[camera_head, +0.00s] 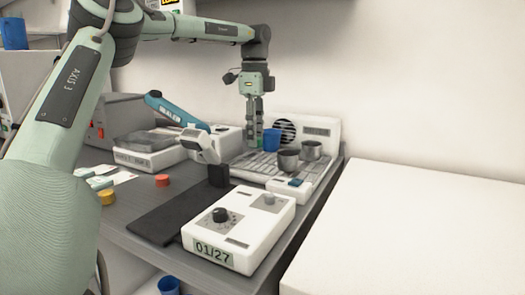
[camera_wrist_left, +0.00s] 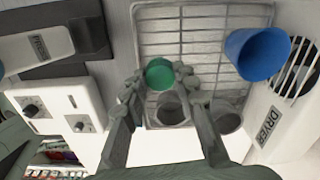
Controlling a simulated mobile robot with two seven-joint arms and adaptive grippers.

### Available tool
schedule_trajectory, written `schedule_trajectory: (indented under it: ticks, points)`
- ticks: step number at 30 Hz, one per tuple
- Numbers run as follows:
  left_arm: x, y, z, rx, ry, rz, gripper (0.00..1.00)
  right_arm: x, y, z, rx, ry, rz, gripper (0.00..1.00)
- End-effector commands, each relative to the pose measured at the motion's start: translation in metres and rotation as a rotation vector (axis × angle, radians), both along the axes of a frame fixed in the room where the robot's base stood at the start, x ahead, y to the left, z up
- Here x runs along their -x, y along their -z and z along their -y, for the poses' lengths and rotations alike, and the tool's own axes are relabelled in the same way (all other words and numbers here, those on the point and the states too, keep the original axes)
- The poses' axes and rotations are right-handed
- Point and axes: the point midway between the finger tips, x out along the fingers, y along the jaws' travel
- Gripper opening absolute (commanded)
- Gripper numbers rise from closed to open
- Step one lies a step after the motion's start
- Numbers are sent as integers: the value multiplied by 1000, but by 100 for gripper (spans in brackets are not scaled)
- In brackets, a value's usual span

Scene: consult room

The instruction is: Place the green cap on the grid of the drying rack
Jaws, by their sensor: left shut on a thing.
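The green cap (camera_wrist_left: 159,73) is between the fingertips of my left gripper (camera_wrist_left: 158,80) in the left wrist view. My left gripper (camera_head: 254,138) is shut on it, pointing down over the drying rack (camera_head: 322,128) in the head view. The cap is mostly hidden by the fingers there. The rack's wire grid (camera_wrist_left: 205,55) lies beneath the cap; I cannot tell how large the gap is. A blue cup (camera_head: 271,140) and two metal cups (camera_head: 288,160) (camera_head: 311,150) stand on the rack beside the gripper. My right gripper is not in view.
A white device with a dial (camera_head: 240,228) and a black mat (camera_head: 168,215) lie in front of the rack. An orange cap (camera_head: 162,180) and a yellow cap (camera_head: 107,197) are at the left. The white surface (camera_head: 420,230) at the right is clear.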

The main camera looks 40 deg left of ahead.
Motion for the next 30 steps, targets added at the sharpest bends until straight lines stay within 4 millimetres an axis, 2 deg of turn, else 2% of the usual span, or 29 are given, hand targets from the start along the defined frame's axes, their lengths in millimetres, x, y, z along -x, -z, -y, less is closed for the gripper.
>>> schedule_trajectory:
  ticks: [3,8,15,25,30]
  points:
    - [-9,7,8,0,0,-1,12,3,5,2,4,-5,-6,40]
    - [-12,15,11,1,0,0,12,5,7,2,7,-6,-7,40]
    - [-11,47,11,1,0,0,12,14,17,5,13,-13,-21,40]
    - [-12,50,10,0,0,1,12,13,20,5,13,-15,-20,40]
    - [-12,52,10,0,0,1,12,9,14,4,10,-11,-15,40]
